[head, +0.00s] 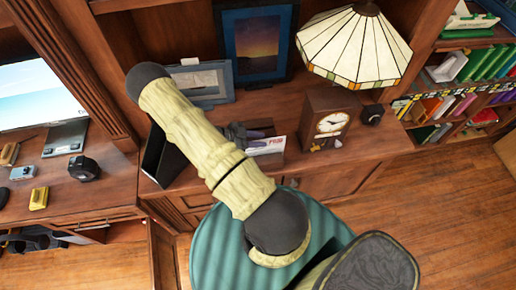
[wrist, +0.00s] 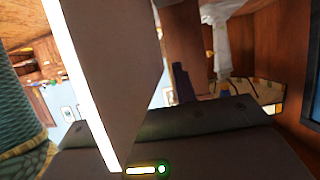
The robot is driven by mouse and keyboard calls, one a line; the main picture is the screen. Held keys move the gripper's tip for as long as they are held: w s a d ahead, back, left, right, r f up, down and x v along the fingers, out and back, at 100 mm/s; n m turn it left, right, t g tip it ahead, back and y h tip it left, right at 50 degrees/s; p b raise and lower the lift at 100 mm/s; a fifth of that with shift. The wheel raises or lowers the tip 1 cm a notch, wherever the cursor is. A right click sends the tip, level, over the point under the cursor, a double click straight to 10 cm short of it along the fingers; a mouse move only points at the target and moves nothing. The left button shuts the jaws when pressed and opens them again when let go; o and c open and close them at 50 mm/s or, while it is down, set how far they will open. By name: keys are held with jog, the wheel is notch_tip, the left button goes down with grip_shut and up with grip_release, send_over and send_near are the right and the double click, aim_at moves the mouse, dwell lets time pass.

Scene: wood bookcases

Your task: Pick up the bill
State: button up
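The bill (head: 268,146) is a white sheet with red print. In the head view it stands on the cabinet top, left of the wooden clock. My gripper (head: 240,135) is dark and partly hidden behind my pale green forearm. Its visible end is right at the bill's left side; I cannot tell whether it touches the bill. In the wrist view a large pale flat panel fills the left middle, very close to the camera; I cannot tell what it is. A dark finger-like part shows right of it. The finger gap is not clear in either view.
The wooden clock (head: 326,123) and a stained-glass lamp (head: 355,48) stand to the right. Picture frames (head: 256,42) are behind. A black file holder (head: 165,155) is left. A desk with a monitor (head: 38,95) is further left. Wood floor (head: 450,190) is open at right.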

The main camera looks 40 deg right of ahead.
jog(key=shift+c, duration=0.5)
grip_shut()
notch_tip(320, 180, up, 10)
jog(key=b, duration=0.2)
jog(key=shift+b, duration=0.35)
dwell(0.7)
